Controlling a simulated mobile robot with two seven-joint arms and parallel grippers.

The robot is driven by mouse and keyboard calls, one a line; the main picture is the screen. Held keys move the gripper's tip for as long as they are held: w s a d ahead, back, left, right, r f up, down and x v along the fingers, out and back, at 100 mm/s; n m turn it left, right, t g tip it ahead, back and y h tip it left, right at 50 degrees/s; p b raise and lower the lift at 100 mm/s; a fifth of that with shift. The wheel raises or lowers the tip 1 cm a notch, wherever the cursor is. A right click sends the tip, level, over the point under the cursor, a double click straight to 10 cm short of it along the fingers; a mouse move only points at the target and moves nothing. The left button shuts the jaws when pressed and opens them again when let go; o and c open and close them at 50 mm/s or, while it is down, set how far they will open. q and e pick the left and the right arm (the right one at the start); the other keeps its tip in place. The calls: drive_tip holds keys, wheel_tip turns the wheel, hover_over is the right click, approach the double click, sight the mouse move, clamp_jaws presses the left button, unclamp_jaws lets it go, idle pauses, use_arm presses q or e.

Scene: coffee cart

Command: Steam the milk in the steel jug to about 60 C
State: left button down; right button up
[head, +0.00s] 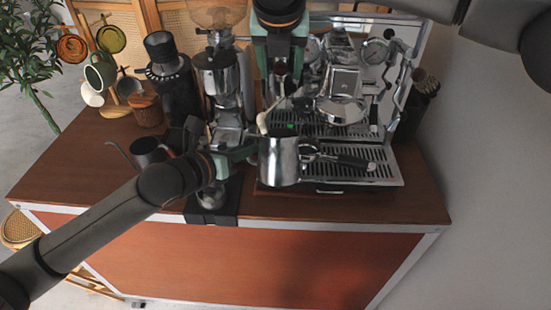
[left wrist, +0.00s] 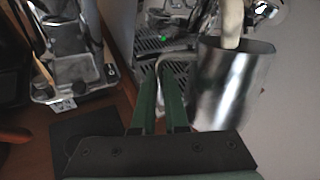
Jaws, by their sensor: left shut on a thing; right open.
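The steel jug (head: 279,165) is held up at the front left of the espresso machine's drip tray, and it also shows in the left wrist view (left wrist: 228,90). My left gripper (head: 248,154) is shut on the jug's handle, left of the body; its green fingers (left wrist: 160,105) show in the left wrist view. The pale steam wand (left wrist: 231,22) runs down into the jug's mouth. The milk inside cannot be seen. My right gripper (head: 282,80) is open, above and behind the jug, in front of the machine's left side.
The espresso machine (head: 343,82) has a gauge (head: 376,51) at upper right. A portafilter (head: 340,158) lies on the drip tray right of the jug. The grinder (head: 217,75) stands close on the left. A small dark kettle (head: 147,152) and a mug rack stand farther left.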

drive_tip(key=shift+r, duration=4.05)
use_arm(q)
drive_tip(key=s+f+b, duration=0.3)
drive_tip(key=s+f, duration=0.4)
drive_tip(key=shift+s+d, duration=0.15)
drive_tip(key=shift+s, duration=0.15)
use_arm(e)
drive_tip(key=shift+f, duration=1.75)
use_arm(q)
drive_tip(key=shift+s, duration=0.1)
use_arm(e)
drive_tip(key=shift+r+p, duration=0.75)
drive_tip(key=shift+r, duration=0.2)
drive_tip(key=shift+r+p, duration=0.35)
use_arm(q)
drive_tip(key=s+r, duration=0.1)
drive_tip(key=s, duration=0.6)
drive_tip(key=shift+r, duration=0.4)
drive_tip(key=shift+d, duration=0.1)
